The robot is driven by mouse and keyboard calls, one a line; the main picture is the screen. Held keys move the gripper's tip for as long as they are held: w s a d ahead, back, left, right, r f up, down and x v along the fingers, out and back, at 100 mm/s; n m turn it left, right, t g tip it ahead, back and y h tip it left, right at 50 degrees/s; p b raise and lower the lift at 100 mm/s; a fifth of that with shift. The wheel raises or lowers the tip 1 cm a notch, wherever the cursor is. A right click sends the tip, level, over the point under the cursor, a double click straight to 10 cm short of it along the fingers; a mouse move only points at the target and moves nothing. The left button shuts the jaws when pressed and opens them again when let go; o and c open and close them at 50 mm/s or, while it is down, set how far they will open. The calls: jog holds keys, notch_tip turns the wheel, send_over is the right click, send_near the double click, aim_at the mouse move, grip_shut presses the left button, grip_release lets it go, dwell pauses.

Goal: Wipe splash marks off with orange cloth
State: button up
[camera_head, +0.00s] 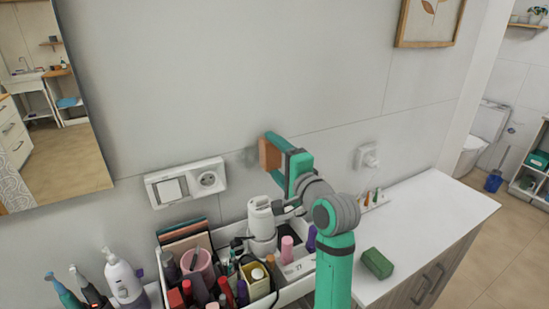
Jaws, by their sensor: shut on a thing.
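My gripper (277,152) is at the wall, left of the picture's middle right, and is shut on the orange cloth (268,156). The cloth shows as a flat orange-brown patch at the fingertips, facing the wall. A faint grey splash mark (250,156) shows on the tiled wall just left of the cloth. I cannot tell whether the cloth touches the wall, and the wall behind the gripper is hidden.
A switch and socket plate (186,183) is left of the gripper, and another socket (367,157) is to its right. Below stands a white organizer (296,292) full of cosmetics. A green block (377,263) lies on the white counter (430,215), which has free room. A mirror (55,110) hangs left.

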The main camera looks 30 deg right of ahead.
aim_at(248, 148)
jog(key=shift+w+a, duration=0.1)
jog(key=shift+a, duration=1)
jog(key=shift+s+a, duration=0.2)
jog(key=shift+a, duration=2.7)
jog(key=shift+a, duration=0.1)
jog(key=shift+w+a, duration=0.1)
jog(key=shift+a, duration=0.7)
jog(key=shift+a+r, duration=0.15)
jog(key=shift+r, duration=0.65)
jog(key=shift+d, duration=5.15)
